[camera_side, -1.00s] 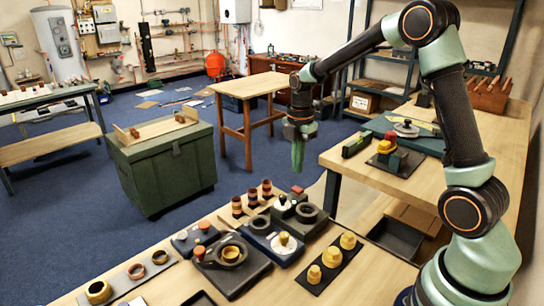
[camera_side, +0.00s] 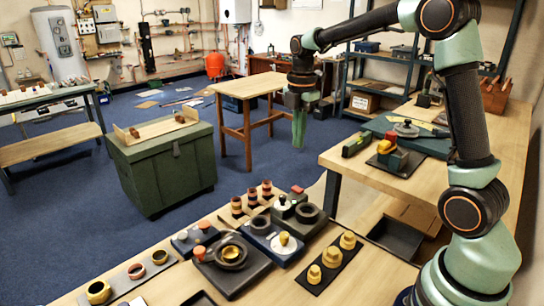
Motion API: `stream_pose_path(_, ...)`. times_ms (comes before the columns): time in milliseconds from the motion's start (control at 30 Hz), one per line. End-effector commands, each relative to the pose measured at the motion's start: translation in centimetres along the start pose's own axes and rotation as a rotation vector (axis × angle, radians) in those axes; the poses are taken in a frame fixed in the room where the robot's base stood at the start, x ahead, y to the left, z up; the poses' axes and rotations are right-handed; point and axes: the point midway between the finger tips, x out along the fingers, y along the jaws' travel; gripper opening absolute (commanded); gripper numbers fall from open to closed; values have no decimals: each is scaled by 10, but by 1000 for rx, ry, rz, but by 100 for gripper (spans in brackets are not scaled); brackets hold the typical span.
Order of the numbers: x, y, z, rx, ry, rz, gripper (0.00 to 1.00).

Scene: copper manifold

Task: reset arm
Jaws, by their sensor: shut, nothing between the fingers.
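My gripper (camera_side: 299,132) hangs in the air with its pale green fingers pointing down, above the gap between the green chest and the right-hand bench. It is shut and empty, clear of the parts on the front workbench (camera_side: 347,283). On that bench stand several copper and dark banded cylinders (camera_side: 252,197), a dark block with a round brass-coloured fitting (camera_side: 232,254), a blue block with a white and yellow piece (camera_side: 283,241), and a black strip with yellow knobs (camera_side: 331,257).
A green chest (camera_side: 165,172) stands left of my gripper, and a wooden table (camera_side: 247,90) behind it. The right-hand bench (camera_side: 350,167) carries a block with yellow and red pieces (camera_side: 388,150). An open dark tray (camera_side: 394,238) lies below it. Blue floor is free between them.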

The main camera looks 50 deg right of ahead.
Motion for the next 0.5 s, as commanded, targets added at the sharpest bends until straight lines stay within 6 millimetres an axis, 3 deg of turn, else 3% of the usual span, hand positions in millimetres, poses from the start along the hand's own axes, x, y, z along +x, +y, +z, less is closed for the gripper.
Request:
stream_pose_path(267,-9,-6,-7,70,-4,24,0)
stream_pose_path(500,-40,-42,-38,457,12,149,0)
